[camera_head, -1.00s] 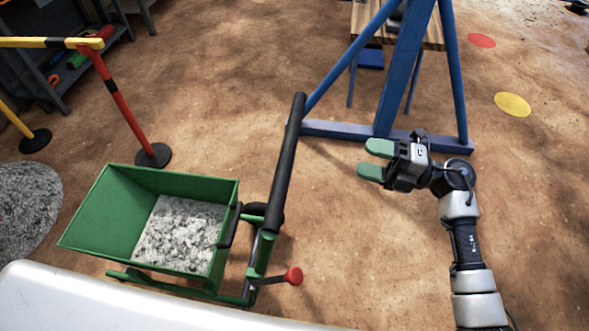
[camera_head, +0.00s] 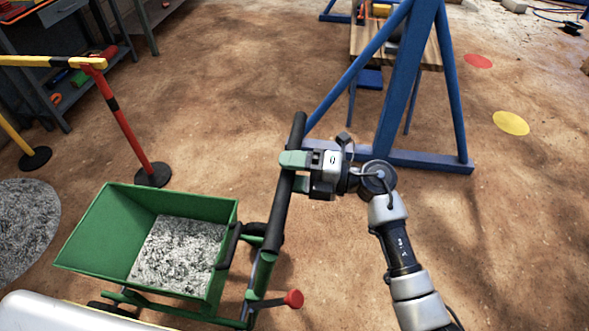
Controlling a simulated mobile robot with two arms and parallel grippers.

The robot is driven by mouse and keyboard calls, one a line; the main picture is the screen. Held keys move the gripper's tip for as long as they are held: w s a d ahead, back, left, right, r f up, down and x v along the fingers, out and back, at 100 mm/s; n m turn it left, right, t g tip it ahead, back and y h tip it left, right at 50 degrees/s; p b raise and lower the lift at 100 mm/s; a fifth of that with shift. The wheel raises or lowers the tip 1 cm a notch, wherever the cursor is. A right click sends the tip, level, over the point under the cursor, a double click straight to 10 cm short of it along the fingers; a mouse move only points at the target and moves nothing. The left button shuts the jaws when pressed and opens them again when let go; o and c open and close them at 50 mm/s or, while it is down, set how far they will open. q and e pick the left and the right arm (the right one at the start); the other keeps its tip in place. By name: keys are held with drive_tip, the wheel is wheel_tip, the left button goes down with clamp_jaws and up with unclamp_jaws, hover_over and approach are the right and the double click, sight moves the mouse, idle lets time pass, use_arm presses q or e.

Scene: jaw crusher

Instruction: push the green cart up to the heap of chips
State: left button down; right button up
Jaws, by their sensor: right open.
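The green cart (camera_head: 90,240) stands at the lower left with grey chips (camera_head: 178,256) in its tub. Its black push handle (camera_head: 284,190) rises on the cart's right side, and a red-knobbed lever (camera_head: 293,299) sticks out below it. The heap of chips (camera_head: 22,228) lies at the left edge, left of the cart, partly cut off by the frame. My right gripper (camera_head: 294,172) is open, with its green-tipped fingers at the handle's upper part. One finger overlaps the bar in the picture; I cannot tell whether it touches. My left gripper is not in view.
A red post (camera_head: 122,125) with a yellow-black barrier bar (camera_head: 45,61) stands behind the cart, on a black base. A blue steel frame (camera_head: 405,85) stands behind the handle. Brown ground is open at the right, with red (camera_head: 478,61) and yellow (camera_head: 511,123) discs.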

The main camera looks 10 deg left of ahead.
drive_tip(key=shift+a, duration=0.3)
clamp_jaws()
idle(0.3)
